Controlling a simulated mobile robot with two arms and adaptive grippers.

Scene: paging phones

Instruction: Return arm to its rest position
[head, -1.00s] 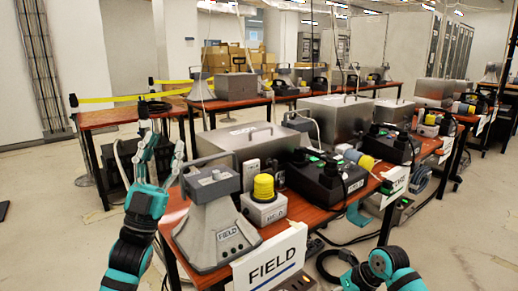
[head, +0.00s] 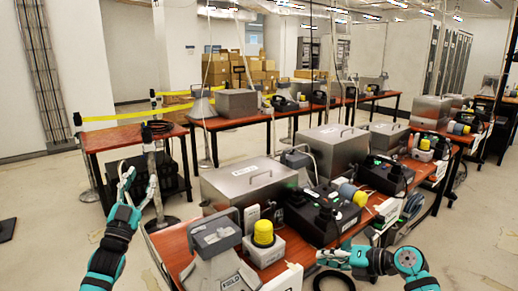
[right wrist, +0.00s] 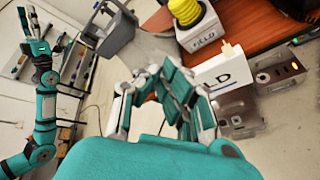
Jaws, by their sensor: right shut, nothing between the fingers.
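My left gripper (head: 138,181) is raised at the left of the head view, with its two grey fingers apart and nothing between them. It stands clear of the red-brown table, and my left arm also shows at the left of the right wrist view. My right gripper (head: 334,257) is low in the head view, beside the near table's front edge. In the right wrist view its fingers (right wrist: 160,76) curve together and hold nothing. The tips lie close to a white card in that picture; I cannot tell whether they touch.
The near table (head: 170,238) carries a grey horn-shaped phone (head: 216,232), a yellow-topped box (head: 263,233), a metal case (head: 235,187) and black units (head: 325,215). Another table (head: 130,136) stands behind left, with yellow tape (head: 112,117). Open floor lies at left and lower right.

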